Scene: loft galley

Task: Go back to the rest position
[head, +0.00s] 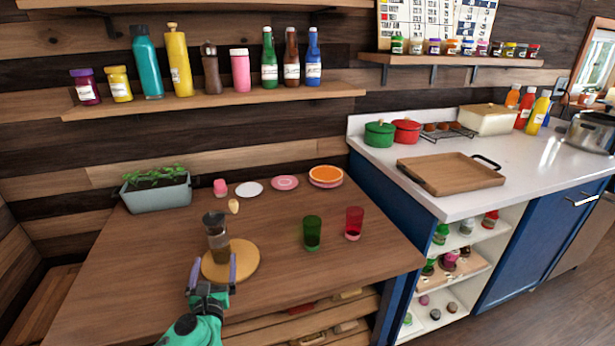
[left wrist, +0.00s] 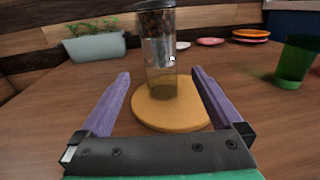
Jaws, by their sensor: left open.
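My left gripper (head: 212,276) is at the front of the wooden table, its purple fingers spread open with nothing between them. In the left wrist view the open fingers (left wrist: 160,95) point toward a clear, dark-topped glass jar or grinder (left wrist: 160,55). This jar (head: 217,236) stands upright on a round wooden board (head: 247,262), just beyond the fingertips. In the left wrist view the board (left wrist: 190,112) reaches between the fingers. I cannot tell whether the fingers touch it. My right gripper is not in view.
A green glass (head: 312,233) and a red glass (head: 354,223) stand right of the board. A planter (head: 157,192) and plates (head: 285,183) are at the back. A bottle shelf (head: 220,101) hangs above. The counter (head: 470,203) is at right. The table's left front is bare.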

